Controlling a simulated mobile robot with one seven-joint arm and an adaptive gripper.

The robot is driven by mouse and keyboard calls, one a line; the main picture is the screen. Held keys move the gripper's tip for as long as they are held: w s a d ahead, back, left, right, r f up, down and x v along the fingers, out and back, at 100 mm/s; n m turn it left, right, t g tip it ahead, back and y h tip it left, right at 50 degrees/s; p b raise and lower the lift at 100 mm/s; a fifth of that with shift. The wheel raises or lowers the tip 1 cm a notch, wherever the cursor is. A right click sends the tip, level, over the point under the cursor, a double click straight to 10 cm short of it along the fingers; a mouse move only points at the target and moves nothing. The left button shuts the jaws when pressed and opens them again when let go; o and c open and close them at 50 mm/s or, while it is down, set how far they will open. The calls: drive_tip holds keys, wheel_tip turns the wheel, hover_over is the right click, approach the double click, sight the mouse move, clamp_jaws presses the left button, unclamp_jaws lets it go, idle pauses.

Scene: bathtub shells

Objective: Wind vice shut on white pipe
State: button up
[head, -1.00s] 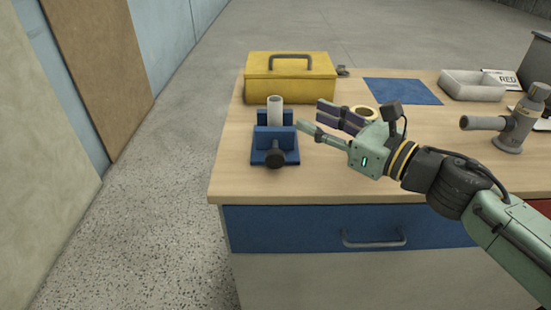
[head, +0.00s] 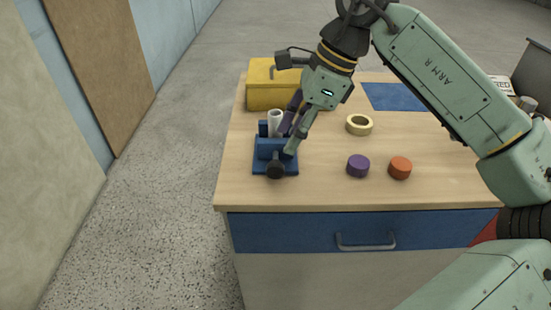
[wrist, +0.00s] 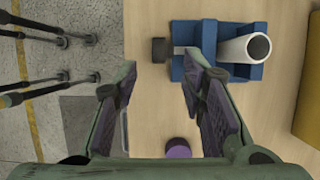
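The blue vice (head: 270,150) stands on the left of the bench, with its dark round handle knob (head: 276,170) facing the front edge. The white pipe (head: 274,122) stands up between its jaws; I cannot tell whether both jaws touch it. My gripper (head: 291,136) points down close to the vice's right side. In the wrist view, my gripper (wrist: 160,72) is open and empty. The vice (wrist: 208,36), its knob (wrist: 160,50) and the pipe (wrist: 245,50) lie ahead of the fingers, with the knob in line with the gap. The right finger overlaps the vice's edge.
A yellow toolbox (head: 262,95) stands behind the vice. A tape roll (head: 359,125), a purple cap (head: 358,166) and an orange cap (head: 400,168) lie to the right. A blue mat (head: 385,97) lies farther back. The bench front between vice and caps is clear.

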sight(276, 164)
drive_tip(key=p+x, duration=0.2)
drive_tip(key=x, duration=0.6)
drive_tip(key=shift+a+f, duration=0.15)
drive_tip(key=shift+f, duration=0.1)
drive_tip(key=shift+c, duration=0.6)
drive_tip(key=shift+s+f, duration=0.1)
drive_tip(key=shift+f, duration=0.05)
clamp_jaws()
